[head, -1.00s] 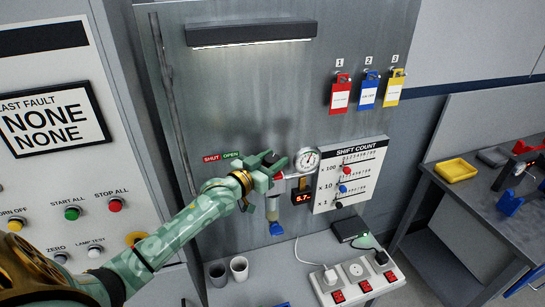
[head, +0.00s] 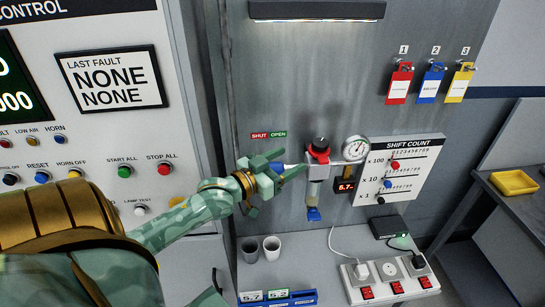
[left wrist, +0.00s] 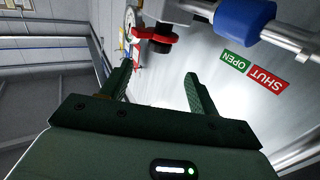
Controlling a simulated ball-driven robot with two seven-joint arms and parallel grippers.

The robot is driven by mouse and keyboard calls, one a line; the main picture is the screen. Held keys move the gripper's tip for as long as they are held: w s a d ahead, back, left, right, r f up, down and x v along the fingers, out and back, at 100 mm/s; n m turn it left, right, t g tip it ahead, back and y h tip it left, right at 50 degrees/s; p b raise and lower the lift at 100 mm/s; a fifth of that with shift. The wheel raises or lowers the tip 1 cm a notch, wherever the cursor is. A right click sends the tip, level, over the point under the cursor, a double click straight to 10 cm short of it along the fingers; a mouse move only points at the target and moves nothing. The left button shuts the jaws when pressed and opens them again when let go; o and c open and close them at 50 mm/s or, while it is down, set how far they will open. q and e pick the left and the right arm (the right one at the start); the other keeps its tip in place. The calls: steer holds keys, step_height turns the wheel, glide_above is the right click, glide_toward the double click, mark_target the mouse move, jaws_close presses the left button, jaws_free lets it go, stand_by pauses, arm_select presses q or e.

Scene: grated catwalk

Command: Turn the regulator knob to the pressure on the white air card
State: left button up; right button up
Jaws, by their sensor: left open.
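The regulator knob (head: 320,143) is black, above a red collar, on the pipe at the middle of the panel. A round gauge (head: 356,148) is to its right, with a red-lit display (head: 345,187) below that seems to read 6.7. My left gripper (head: 292,163) is open and empty, left of the knob and apart from it. In the left wrist view the knob (left wrist: 160,47) and its red collar show beyond the open fingers (left wrist: 158,73). Small cards reading about 5.2, one white (head: 251,297) and one green, stand in a blue holder at the bottom. My right gripper is out of view.
A blue valve handle (left wrist: 245,16) on the pipe is close to my left gripper, near the SHUT/OPEN label (head: 268,135). A blue-tipped bowl (head: 313,200) hangs below the regulator. Two cups (head: 271,247) and a power strip (head: 390,280) stand on the shelf below. The shift count board (head: 410,165) is at right.

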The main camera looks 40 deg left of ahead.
arm_select(q)
steer(key=s, duration=0.4)
steer(key=shift+s+a, duration=0.1)
steer(key=shift+a, duration=0.25)
